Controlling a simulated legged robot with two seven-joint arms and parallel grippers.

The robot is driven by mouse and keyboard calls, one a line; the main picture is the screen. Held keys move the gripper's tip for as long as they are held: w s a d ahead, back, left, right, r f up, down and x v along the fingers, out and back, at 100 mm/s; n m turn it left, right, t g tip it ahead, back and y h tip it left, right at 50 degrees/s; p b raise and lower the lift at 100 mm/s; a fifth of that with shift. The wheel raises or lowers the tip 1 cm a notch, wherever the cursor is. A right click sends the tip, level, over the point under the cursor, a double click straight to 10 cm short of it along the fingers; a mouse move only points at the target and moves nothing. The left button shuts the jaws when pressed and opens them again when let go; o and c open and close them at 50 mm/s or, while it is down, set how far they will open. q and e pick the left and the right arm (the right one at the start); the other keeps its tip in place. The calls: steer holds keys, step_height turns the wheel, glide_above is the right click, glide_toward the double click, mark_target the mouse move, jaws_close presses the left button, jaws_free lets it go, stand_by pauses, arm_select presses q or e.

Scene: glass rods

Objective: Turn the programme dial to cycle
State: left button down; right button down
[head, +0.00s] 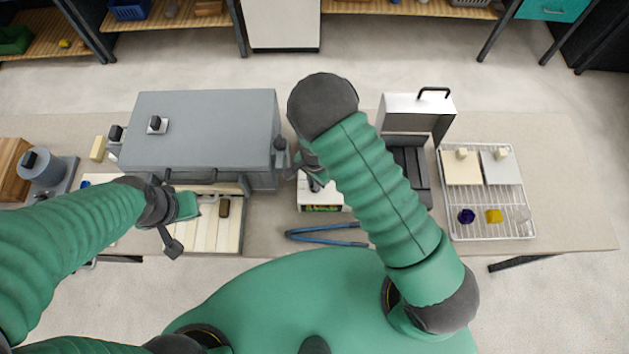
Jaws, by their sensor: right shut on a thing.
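A large grey box-shaped kiln (205,125) stands on the table left of centre. A dark knob (280,144) at its front right corner looks like the programme dial; its markings are too small to read. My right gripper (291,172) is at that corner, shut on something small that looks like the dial. My arm and the gripper's own parts hide much of the contact. My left gripper (176,222) is open and empty in front of the kiln, above a pale slatted tray (230,233).
Blue-handled tongs (325,236) lie at the front edge. A small white box (320,199) stands beside my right arm. A grey cylinder device (42,172) stands far left.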

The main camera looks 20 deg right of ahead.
steer(key=shift+w+r+m, duration=0.15)
steer(key=shift+w+m, duration=0.15)
steer(key=c, duration=1.6)
jaws_free()
steer(key=shift+o, duration=0.6)
steer(key=shift+s, duration=0.1)
step_height(320, 180, up, 16)
steer(key=b, duration=0.2)
steer(key=shift+r, duration=0.2)
